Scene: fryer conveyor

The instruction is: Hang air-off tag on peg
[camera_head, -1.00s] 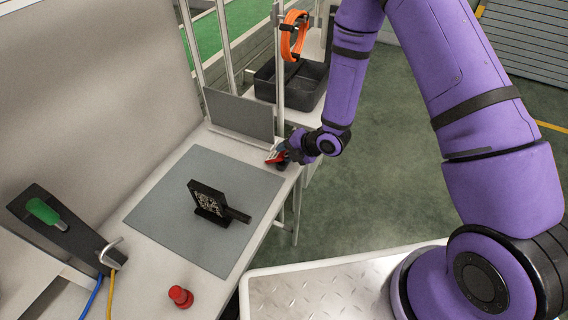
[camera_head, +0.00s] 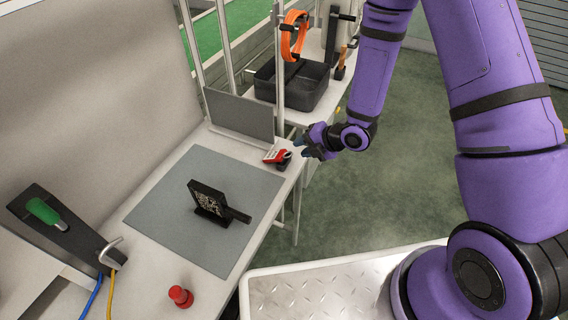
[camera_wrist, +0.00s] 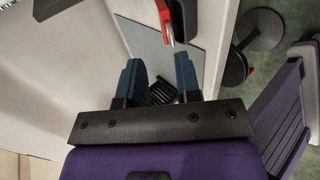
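The red-and-white tag (camera_head: 274,155) is at the far right corner of the worktable in the head view. It is against a small dark holder (camera_head: 284,163) with a pale, metallic end. Whether the tag hangs on a peg there or only leans on it is too small to tell. My gripper (camera_head: 305,147) is just right of the tag, apart from it. In the wrist view its two blue fingers (camera_wrist: 158,80) are spread with nothing between them. Part of a red thing with a silver end (camera_wrist: 168,28) shows ahead of the fingers.
A black coded plate on a stand (camera_head: 208,200) stands on the grey mat (camera_head: 165,225). A red knob (camera_head: 180,296) and a green-handled valve (camera_head: 45,212) are nearer. A black bin (camera_head: 292,85) and orange hose coil (camera_head: 293,35) are behind. The grey panel (camera_head: 238,115) borders the tag's corner.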

